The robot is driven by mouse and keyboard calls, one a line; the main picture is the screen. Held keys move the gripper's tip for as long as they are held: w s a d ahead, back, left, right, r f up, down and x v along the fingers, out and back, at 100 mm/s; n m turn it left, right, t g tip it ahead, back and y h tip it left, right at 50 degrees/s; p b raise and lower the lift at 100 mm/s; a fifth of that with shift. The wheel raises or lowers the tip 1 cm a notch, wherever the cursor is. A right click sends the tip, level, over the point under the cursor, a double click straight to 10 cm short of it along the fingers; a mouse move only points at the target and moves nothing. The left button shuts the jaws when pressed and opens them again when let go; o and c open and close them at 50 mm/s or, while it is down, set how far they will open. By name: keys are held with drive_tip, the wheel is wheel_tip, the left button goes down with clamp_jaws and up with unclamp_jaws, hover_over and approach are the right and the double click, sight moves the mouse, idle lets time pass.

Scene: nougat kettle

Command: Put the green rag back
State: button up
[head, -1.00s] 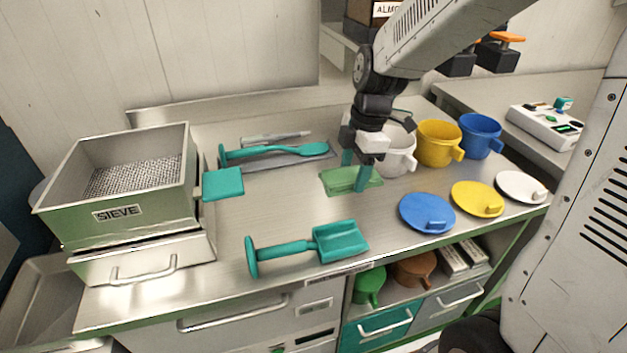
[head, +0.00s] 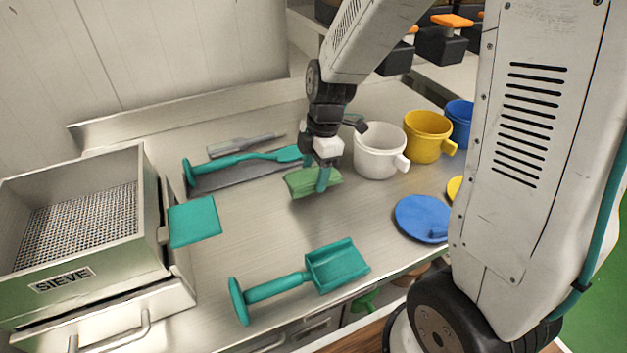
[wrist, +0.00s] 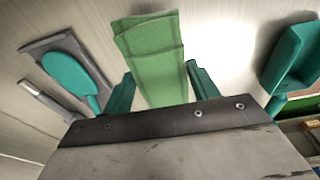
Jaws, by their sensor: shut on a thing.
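The green rag (head: 305,184) is a folded, light green cloth on the steel counter in the head view, between the teal spoon and the white jug. My gripper (head: 316,178) is shut on it, with teal fingers at its two sides. In the wrist view the rag (wrist: 155,60) stands out between the two fingers of my gripper (wrist: 160,85). Whether the rag touches the counter or is slightly above it, I cannot tell.
A teal scoop (head: 335,266) lies in front and a teal spoon (head: 240,160) on a grey rest behind left. The sieve box (head: 80,230) stands at left. White (head: 381,150) and yellow (head: 428,137) jugs are close at right, with a blue lid (head: 421,218).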

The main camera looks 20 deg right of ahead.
sight(316, 173)
drive_tip(key=shift+f, duration=1.6)
drive_tip(key=shift+f, duration=0.15)
drive_tip(key=o, duration=0.9)
drive_tip(key=shift+o, duration=0.2)
drive_tip(key=r, duration=0.4)
drive_tip(key=d+r, duration=0.1)
drive_tip(key=r, duration=0.7)
drive_tip(key=shift+d, duration=0.35)
drive_tip(key=s+r+m+h, duration=0.1)
drive_tip(key=s+r+m, duration=0.3)
drive_tip(key=s+m, duration=0.5)
drive_tip(key=s+d+r+m+t, duration=0.1)
drive_tip(key=s+r+m, duration=0.3)
drive_tip(key=s+m, duration=0.5)
drive_tip(key=s, duration=0.4)
drive_tip(key=shift+r+h, duration=0.25)
drive_tip(key=shift+h, duration=0.15)
